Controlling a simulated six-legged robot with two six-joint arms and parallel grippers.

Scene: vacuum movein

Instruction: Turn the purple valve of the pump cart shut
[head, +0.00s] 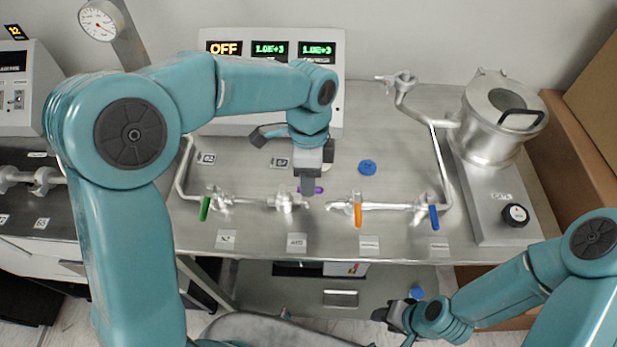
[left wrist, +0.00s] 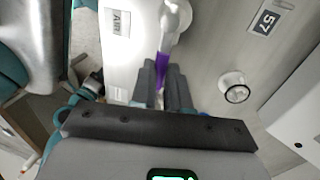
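The purple valve handle (head: 312,189) is on the pipe line of the steel pump cart (head: 300,232), left of the orange handle. My left gripper (head: 308,182) reaches down over it and partly hides it. In the left wrist view the purple handle (left wrist: 166,58) runs from a metal valve body (left wrist: 174,20) down between my left gripper's fingers (left wrist: 163,88). The fingers are close together with the handle between them and look shut on it. My right gripper (head: 393,316) hangs low in front of the cart, away from the valves; its opening is unclear.
A green handle (head: 204,208), an orange handle (head: 358,214) and a blue handle (head: 434,217) sit on the same pipe line. A blue knob (head: 368,167) stands behind it. A metal vessel (head: 500,125) stands right, a display box (head: 225,125) behind, cardboard boxes (head: 590,80) far right.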

